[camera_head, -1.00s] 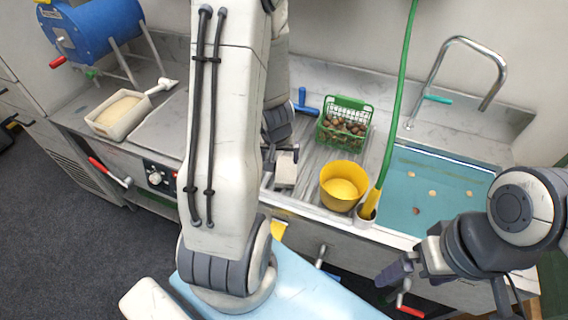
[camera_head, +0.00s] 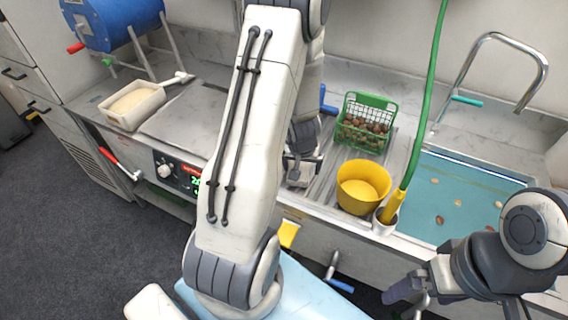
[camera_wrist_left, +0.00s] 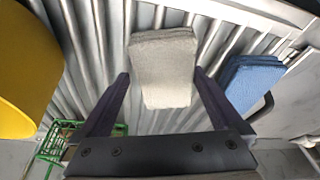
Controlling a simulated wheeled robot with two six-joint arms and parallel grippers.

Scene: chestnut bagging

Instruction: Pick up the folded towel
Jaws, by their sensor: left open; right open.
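A folded grey-beige towel (camera_wrist_left: 165,62) lies on the ribbed metal drainboard in the left wrist view. In the head view only a small part of this towel (camera_head: 296,180) shows beneath my left gripper (camera_head: 304,160). In the left wrist view my left gripper (camera_wrist_left: 161,80) is open, with one dark finger on each side of the towel's near part. I cannot tell whether the fingers touch it. My right gripper (camera_head: 405,292) is open and empty at the lower right of the head view, in front of the counter and away from the towel.
A yellow tub (camera_head: 358,201) and a green basket of chestnuts (camera_head: 353,139) stand right of the towel. A blue folded-looking item (camera_wrist_left: 252,80) lies beside it. A green hose (camera_head: 425,105) drops near the sink (camera_head: 423,170). A white tray (camera_head: 150,112) is at left.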

